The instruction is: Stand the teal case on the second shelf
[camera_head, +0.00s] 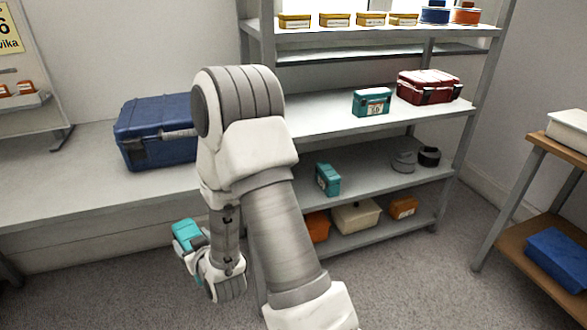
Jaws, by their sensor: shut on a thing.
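My gripper (196,249) is low at the left of the shelf rack, in front of the bench and above the floor. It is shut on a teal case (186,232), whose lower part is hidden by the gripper. Another teal case (371,107) with a pale label stands on the rack's upper-middle shelf (320,122). A third, smaller teal case (327,180) stands upright on the shelf below (372,182), towards its left end. My arm hides the left part of these shelves.
A dark red case (428,89) sits right on the upper-middle shelf. Dark round items (428,156) sit right on the shelf below. The bottom shelf holds orange and cream boxes (356,217). A blue case (155,135) lies on the bench (60,178). A wooden side table (545,215) stands right.

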